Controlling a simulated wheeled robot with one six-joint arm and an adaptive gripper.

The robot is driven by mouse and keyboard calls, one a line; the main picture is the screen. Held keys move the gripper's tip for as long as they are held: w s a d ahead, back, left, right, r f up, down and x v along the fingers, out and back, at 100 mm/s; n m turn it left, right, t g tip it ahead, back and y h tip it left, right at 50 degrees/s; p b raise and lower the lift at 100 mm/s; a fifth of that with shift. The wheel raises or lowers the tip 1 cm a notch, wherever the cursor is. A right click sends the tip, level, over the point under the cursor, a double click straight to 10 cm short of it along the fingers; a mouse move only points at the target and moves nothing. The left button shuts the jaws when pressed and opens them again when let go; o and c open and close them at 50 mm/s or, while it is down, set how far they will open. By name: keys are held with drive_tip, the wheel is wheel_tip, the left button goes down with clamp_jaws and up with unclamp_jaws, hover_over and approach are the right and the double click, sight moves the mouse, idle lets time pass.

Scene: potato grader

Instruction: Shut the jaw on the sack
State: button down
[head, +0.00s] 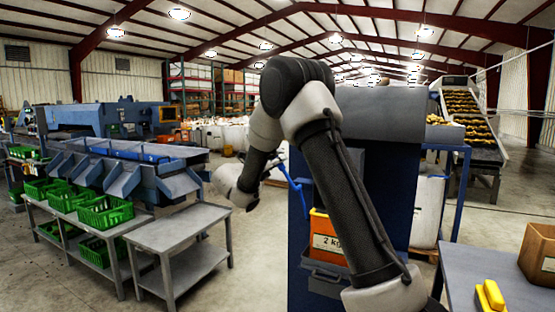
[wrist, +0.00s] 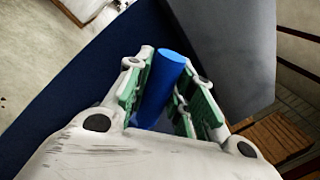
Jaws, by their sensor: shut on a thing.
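My gripper (wrist: 168,84) is shut around a blue cylindrical handle (wrist: 163,72), which lies between its green-padded fingers in the wrist view. In the head view the blue handle (head: 286,172) slants along the left side of a dark blue machine (head: 390,185), and my gripper is at its upper end, partly hidden by my arm. An orange sack (head: 321,228) with a white "2 kg" label sits at the machine's front above a grey-blue ledge (head: 322,272). My arm covers its right side. I cannot make out the jaw or its position.
A grey table (head: 470,265) at the lower right holds a yellow object (head: 490,297) and a cardboard box (head: 540,255). A grey bench (head: 180,230) and green crates (head: 104,211) stand left. Open floor (head: 255,255) lies between bench and machine.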

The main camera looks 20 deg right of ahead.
drive_tip(key=shift+w+a+f, duration=0.15)
drive_tip(key=shift+w+a, duration=0.05)
drive_tip(key=shift+a, duration=0.05)
drive_tip(key=c, duration=1.3)
unclamp_jaws()
drive_tip(key=shift+w+a+f, duration=0.1)
drive_tip(key=shift+w, duration=0.05)
drive_tip(key=shift+o, duration=0.2)
drive_tip(key=v, duration=1.2)
